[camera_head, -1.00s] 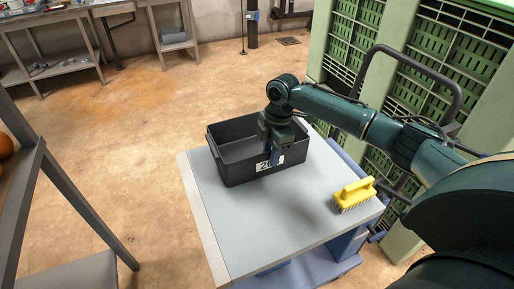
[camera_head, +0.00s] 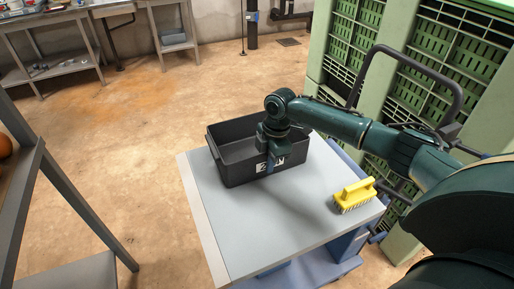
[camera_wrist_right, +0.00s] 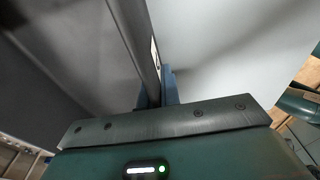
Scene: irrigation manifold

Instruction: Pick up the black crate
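The black crate (camera_head: 236,168) is an open, empty-looking box with a white label on its front wall. It stands level on the light grey top of a cart (camera_head: 282,221). My right gripper (camera_head: 270,165) comes down from above at the crate's front wall and covers part of the label. In the right wrist view, the blue fingers of my right gripper (camera_wrist_right: 157,92) lie on either side of the crate's wall (camera_wrist_right: 133,38), close against it, so it looks shut on the wall. My left gripper is out of view.
A yellow brush (camera_head: 355,194) lies on the cart top, right of the crate. Green slatted crates (camera_head: 395,70) are stacked behind my right arm. A grey shelf frame (camera_head: 70,190) stands at the left. Open floor lies behind and left of the cart.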

